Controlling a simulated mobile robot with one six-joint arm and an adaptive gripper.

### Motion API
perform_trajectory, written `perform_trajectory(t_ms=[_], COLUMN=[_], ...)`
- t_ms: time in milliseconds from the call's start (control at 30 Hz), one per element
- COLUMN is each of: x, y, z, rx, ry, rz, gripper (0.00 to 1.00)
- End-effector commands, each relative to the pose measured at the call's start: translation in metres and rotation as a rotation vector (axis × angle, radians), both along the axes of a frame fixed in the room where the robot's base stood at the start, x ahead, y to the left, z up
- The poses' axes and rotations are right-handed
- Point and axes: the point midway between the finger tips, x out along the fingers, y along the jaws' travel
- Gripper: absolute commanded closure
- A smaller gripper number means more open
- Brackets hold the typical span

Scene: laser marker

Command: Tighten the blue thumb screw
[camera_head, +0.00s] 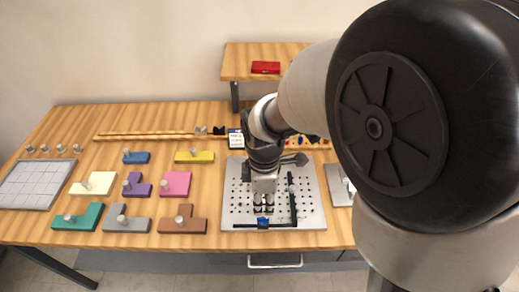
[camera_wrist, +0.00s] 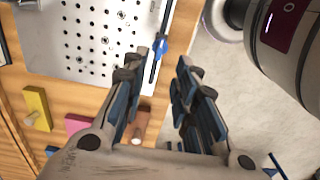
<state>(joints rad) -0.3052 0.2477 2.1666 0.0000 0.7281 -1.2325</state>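The blue thumb screw (camera_head: 263,223) sits on a black bar along the front edge of the perforated metal plate (camera_head: 238,206). In the wrist view the blue thumb screw (camera_wrist: 163,47) shows just beyond the fingertips, between them, close to the left finger. My gripper (camera_head: 263,208) is above the plate's front part, pointing down, just behind the screw in the head view. In the wrist view my gripper (camera_wrist: 163,62) has its two fingers apart with nothing between them. I cannot tell its exact height above the screw.
Coloured blocks with knobs, such as a brown one (camera_head: 190,226) and a pink one (camera_head: 175,184), lie to the left. A raised wooden shelf (camera_head: 240,62) with a red box (camera_head: 265,67) is behind.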

Motion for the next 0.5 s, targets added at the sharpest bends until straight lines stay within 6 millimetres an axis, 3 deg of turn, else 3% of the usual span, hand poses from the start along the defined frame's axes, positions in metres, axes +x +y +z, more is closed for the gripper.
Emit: perform_trajectory(t_ms=[33,200,500], x=[-0.001,-0.001,0.000], y=[0.000,0.000,0.000], z=[-0.016,-0.049,-0.077], rx=[-0.001,-0.001,0.000], ry=[0.003,0.003,0.000], rz=[0.000,-0.001,-0.001], gripper=[0.73,0.73,0.73])
